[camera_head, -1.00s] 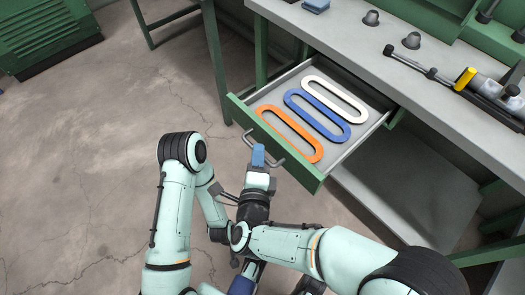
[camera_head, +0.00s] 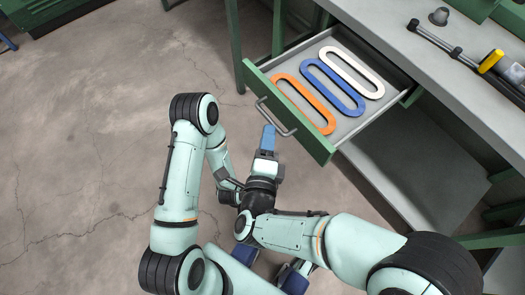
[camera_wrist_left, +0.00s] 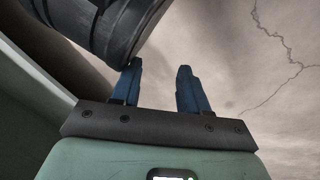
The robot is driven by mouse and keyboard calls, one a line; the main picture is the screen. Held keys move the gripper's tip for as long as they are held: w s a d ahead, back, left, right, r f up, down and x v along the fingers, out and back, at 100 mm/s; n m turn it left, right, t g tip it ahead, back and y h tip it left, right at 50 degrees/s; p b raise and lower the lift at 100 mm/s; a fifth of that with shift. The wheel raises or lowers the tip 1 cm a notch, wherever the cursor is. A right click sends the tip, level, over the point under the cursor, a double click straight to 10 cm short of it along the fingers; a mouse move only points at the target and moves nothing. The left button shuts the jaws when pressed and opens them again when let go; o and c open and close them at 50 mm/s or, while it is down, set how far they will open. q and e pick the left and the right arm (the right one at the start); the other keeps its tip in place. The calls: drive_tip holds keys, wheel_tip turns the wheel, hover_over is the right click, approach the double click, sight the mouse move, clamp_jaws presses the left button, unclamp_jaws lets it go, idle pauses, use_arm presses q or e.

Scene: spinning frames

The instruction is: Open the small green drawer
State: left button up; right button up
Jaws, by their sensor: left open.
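The small green drawer (camera_head: 290,113) is pulled out from under the workbench in the head view, with its grey inside showing. Its metal handle (camera_head: 274,117) is on the green front. An orange ring, a blue ring and a white ring lie inside. My right gripper (camera_head: 268,136) has blue fingers just below the handle, with a small gap; whether they are apart is not clear. My left gripper (camera_wrist_left: 162,88) is open and empty in the left wrist view, its two blue fingers apart over bare floor. A dark rounded part shows close to its left finger.
The grey workbench top (camera_head: 430,75) lies right of the drawer, with a grey cone-shaped piece (camera_head: 439,16) and a yellow-handled tool (camera_head: 490,61) on it. A lower shelf (camera_head: 420,175) is below. The concrete floor (camera_head: 80,120) at left is clear.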

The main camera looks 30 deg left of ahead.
use_arm(q)
drive_tip(key=s+a+f+g+b, duration=0.1)
drive_tip(key=s+f+g+b, duration=0.2)
drive_tip(key=s, duration=0.7)
wheel_tip(320, 180, down, 4)
drive_tip(key=shift+a+r+n+g+b, duration=0.2)
drive_tip(key=shift+n+g+b, duration=0.1)
drive_tip(key=shift+b, duration=0.85)
use_arm(e)
drive_tip(key=v, duration=0.8)
drive_tip(key=shift+s+r, duration=0.1)
drive_tip(key=shift+r, duration=0.05)
